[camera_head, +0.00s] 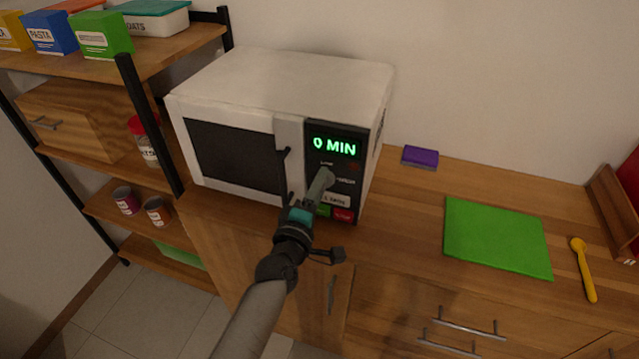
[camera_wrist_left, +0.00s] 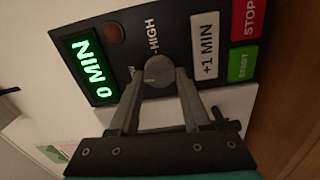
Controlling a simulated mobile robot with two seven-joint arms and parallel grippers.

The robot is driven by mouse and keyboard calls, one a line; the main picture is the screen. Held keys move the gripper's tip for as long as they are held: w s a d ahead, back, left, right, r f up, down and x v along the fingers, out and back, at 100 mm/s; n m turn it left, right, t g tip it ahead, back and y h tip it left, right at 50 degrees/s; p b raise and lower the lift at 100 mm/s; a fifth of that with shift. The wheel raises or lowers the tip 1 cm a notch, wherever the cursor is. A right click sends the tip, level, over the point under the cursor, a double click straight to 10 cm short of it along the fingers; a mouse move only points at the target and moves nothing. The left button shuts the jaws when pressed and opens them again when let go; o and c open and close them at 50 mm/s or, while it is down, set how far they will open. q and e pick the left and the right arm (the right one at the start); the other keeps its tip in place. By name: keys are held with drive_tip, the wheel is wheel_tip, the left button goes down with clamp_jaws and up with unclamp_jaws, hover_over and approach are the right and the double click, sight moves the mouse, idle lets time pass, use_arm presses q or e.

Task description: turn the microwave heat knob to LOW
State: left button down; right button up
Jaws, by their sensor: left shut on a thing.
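The white microwave (camera_head: 280,80) stands on the wooden counter with its door closed. Its black control panel has a green display (camera_head: 335,147) reading "0 MIN". In the left wrist view the round grey heat knob (camera_wrist_left: 158,70) sits between the fingertips of my left gripper (camera_wrist_left: 157,82), which is shut on it. The word HIGH (camera_wrist_left: 152,36) shows beside the knob; another label is mostly hidden by a finger. The knob's pointer direction cannot be made out. In the head view my left gripper (camera_head: 324,178) reaches the panel and covers the knob. My right gripper is not in view.
Below the knob are the +1 MIN button (camera_wrist_left: 206,46), a green START button (camera_wrist_left: 242,64) and a red STOP button (camera_wrist_left: 248,18). The door handle (camera_head: 284,175) is just left of my gripper. A purple sponge (camera_head: 420,157) and green mat (camera_head: 495,238) lie right.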

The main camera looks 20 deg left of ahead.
use_arm(q)
drive_tip(key=shift+n, duration=0.6)
drive_tip(key=shift+c, duration=1.8)
unclamp_jaws()
drive_tip(key=shift+s, duration=0.15)
drive_tip(key=s, duration=1.5)
drive_tip(key=shift+a, duration=0.2)
